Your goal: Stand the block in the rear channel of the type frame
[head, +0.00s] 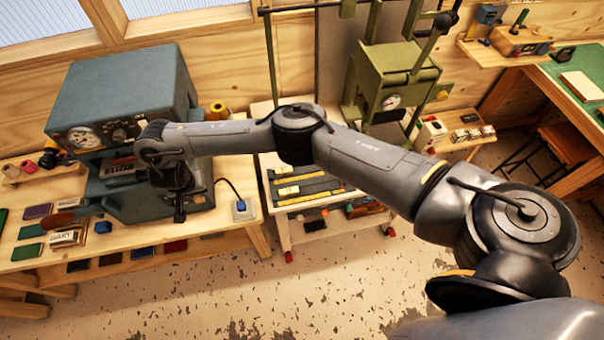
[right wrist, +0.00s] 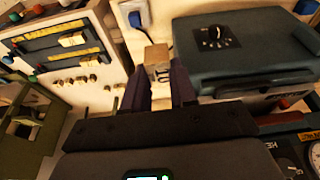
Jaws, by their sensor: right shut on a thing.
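My right gripper (right wrist: 159,72) is shut on a small tan block (right wrist: 157,57), held between its fingertips. In the head view my right gripper (head: 180,212) hangs in front of the blue-grey machine, and the block cannot be made out there. A dark tray with long channels and yellow strips, which looks like the type frame (head: 305,187), lies on the small cart to the right of the gripper. It also shows at the upper left of the right wrist view (right wrist: 52,45), apart from the block. My left gripper is in neither view.
The blue-grey machine (head: 125,85) stands on the wooden bench (head: 235,238), close to the gripper. A cable runs to a small blue-topped box (head: 241,210). Coloured pads and a wood-handled tool (head: 62,219) lie at the left. A green press (head: 395,75) stands behind the cart.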

